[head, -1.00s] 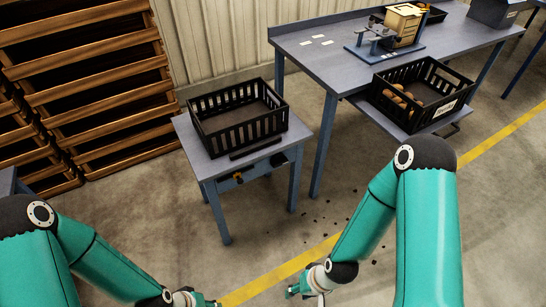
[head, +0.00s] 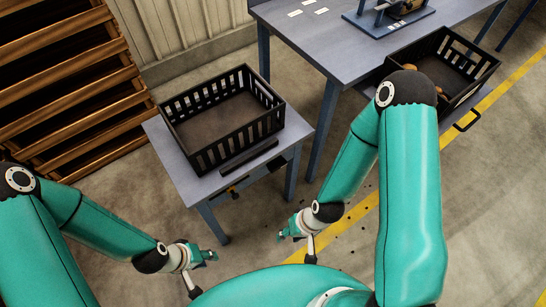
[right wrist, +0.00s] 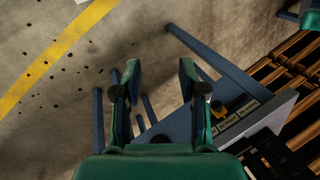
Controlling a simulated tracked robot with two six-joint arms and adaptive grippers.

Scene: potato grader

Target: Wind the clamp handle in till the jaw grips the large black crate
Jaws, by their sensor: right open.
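The large black crate (head: 236,138) stands upright and empty on the small blue-grey table (head: 165,140). A dark jaw bar (head: 249,158) lies along its front side; I cannot tell whether they touch. A small orange and black part (head: 233,190), perhaps the clamp handle, shows under the table's front edge. A yellow part also shows in the right wrist view (right wrist: 222,112), right of my fingers. My right gripper (head: 283,236) is open and empty, in front of the table and apart from it. My left gripper (head: 207,256) is lower left; its jaw opening is unclear.
A long table (head: 315,50) stands behind to the right. A second black crate (head: 465,85) beside it holds potatoes and is partly hidden by my right arm. Wooden racks (head: 60,80) stand at the left. Dark crumbs and a yellow line (head: 352,217) mark the open floor.

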